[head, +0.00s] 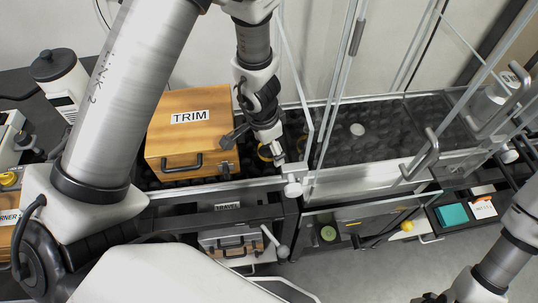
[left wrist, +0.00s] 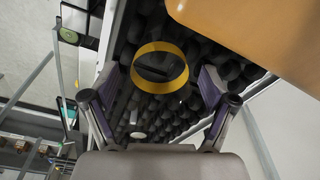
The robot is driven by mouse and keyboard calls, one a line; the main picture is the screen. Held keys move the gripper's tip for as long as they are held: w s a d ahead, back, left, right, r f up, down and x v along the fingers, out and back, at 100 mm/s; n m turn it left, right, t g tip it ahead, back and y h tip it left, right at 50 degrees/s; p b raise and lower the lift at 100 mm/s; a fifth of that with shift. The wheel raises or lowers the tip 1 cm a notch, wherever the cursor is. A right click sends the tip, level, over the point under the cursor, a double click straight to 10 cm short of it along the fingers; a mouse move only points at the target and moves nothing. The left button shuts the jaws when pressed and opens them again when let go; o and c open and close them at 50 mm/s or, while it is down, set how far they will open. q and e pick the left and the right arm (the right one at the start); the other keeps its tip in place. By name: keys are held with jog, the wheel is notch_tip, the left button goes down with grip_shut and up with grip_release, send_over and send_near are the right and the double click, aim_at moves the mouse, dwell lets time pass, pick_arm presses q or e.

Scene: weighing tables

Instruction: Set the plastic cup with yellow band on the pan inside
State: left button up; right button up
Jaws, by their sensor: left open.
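The plastic cup with yellow band (left wrist: 160,68) shows in the left wrist view as a yellow ring on a clear body, over dark bumpy foam. The pan (head: 357,129) looks like a small pale disc inside the glass enclosure. My right gripper (head: 432,298) is barely in view at the bottom edge.
A wooden TRIM box (head: 190,135) stands close left of the cup. Glass panels (head: 330,100) of the enclosure rise just right of my left gripper. A grey handle (head: 423,158) sits on the front glass.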

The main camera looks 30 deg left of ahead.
pick_arm(q)
jog(key=shift+r, duration=0.15)
jog(key=c, duration=1)
jog(key=shift+c, duration=0.3)
